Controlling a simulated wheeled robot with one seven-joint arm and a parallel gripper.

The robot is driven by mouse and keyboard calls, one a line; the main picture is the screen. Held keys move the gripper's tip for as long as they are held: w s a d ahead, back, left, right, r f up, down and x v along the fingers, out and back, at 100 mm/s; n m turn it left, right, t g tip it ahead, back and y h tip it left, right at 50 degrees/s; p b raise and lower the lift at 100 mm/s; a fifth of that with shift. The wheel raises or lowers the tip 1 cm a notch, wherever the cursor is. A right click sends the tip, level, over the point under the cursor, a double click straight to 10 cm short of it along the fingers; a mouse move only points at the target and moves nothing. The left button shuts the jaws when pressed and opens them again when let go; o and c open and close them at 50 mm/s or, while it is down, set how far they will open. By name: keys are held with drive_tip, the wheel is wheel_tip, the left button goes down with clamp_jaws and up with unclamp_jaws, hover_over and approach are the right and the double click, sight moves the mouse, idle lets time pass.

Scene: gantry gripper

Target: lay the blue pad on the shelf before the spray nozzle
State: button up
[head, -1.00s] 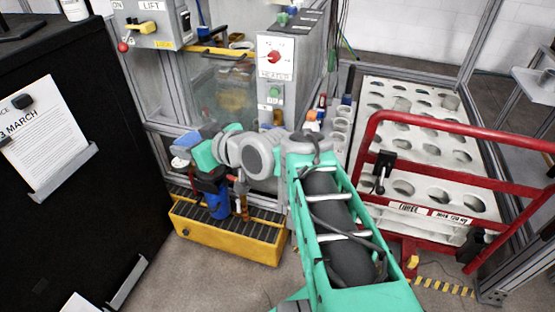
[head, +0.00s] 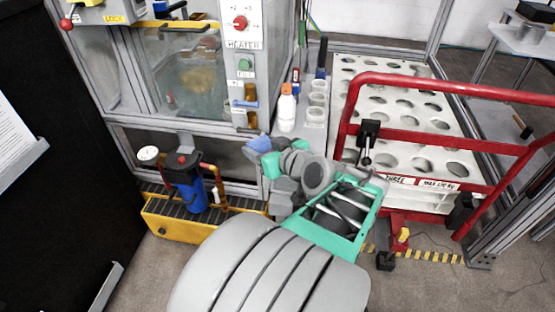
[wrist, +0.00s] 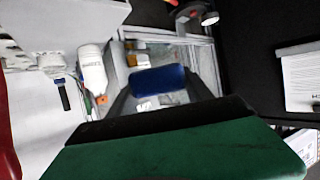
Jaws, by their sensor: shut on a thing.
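The blue pad (wrist: 158,80) is held between the dark fingers of my gripper (wrist: 160,92) in the wrist view. In the head view the pad (head: 258,143) shows at the end of my gripper (head: 263,152), in front of the cabinet, below the heater panel and left of the white bottle. My gripper is shut on the pad. I cannot pick out the spray nozzle or its shelf with certainty.
A blue filter (head: 187,185) stands on the yellow tray (head: 195,228). A red rail (head: 430,83) and white perforated rack (head: 400,110) stand at the right.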

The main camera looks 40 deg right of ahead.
drive_tip(key=w+d+f+b, duration=0.1)
drive_tip(key=d+f, duration=0.1)
drive_tip(key=d, duration=0.1)
drive_tip(key=w+d+f+b, duration=0.1)
drive_tip(key=w+d+f, duration=0.1)
drive_tip(key=d+f, duration=0.1)
drive_tip(key=w+d+f+b, duration=0.1)
drive_tip(key=d+f, duration=0.2)
drive_tip(key=shift+w+d+f, duration=0.15)
drive_tip(key=shift+w, duration=0.25)
drive_tip(key=shift+w+d+f+b, duration=0.15)
drive_tip(key=shift+f+b, duration=0.2)
drive_tip(key=shift+f, duration=0.5)
drive_tip(key=shift+d+f+b, duration=0.1)
drive_tip(key=shift+f+b, duration=0.2)
drive_tip(key=shift+f, duration=0.55)
drive_tip(key=shift+f, duration=0.2)
drive_tip(key=o, duration=1.3)
